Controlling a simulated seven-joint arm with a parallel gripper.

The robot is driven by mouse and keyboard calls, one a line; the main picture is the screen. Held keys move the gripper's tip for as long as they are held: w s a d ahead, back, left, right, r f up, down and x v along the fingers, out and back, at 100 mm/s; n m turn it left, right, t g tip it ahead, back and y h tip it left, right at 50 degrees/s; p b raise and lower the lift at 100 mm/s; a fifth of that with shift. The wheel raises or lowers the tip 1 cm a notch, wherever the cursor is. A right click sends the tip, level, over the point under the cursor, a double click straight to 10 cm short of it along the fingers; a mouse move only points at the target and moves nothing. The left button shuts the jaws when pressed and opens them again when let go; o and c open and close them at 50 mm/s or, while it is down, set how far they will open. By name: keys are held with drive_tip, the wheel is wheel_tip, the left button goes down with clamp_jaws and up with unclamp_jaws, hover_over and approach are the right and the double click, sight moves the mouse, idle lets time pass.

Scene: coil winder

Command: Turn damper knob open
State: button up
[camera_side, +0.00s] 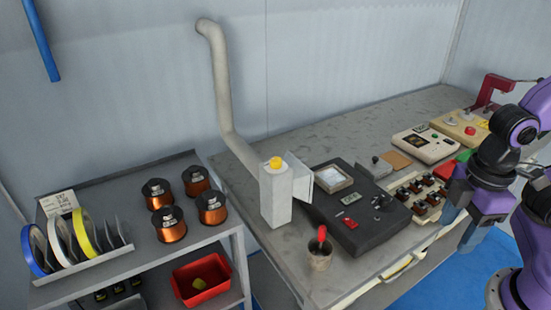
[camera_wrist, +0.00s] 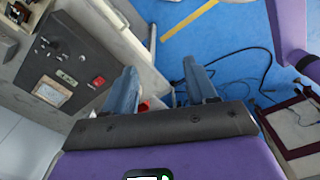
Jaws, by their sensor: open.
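The yellow damper knob (camera_side: 276,162) sits on top of a pale upright box (camera_side: 276,198) joined to a grey duct pipe (camera_side: 222,85). My gripper (camera_side: 460,218) is far to the right of the knob, near the front right edge of the bench. In the wrist view my gripper (camera_wrist: 162,76) points down past the bench edge, with its two blue fingers apart and nothing between them. The knob does not show in the wrist view.
A black instrument box (camera_side: 357,215) and a cup with a red-handled tool (camera_side: 320,250) stand by the duct box. A connector rack (camera_side: 420,195) is near my gripper. A shelf with copper spools (camera_side: 171,225) stands left. Blue floor (camera_wrist: 235,35) lies beyond the bench.

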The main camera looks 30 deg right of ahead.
drive_tip(key=w+a+r+n, duration=0.2)
drive_tip(key=w+a+r, duration=0.3)
drive_tip(key=w+a, duration=0.4)
wheel_tip(320, 180, up, 8)
drive_tip(key=n, duration=0.6)
hover_over(276, 159)
wheel_tip(276, 159, down, 16)
drive_tip(key=shift+s+f, duration=0.1)
clamp_jaws()
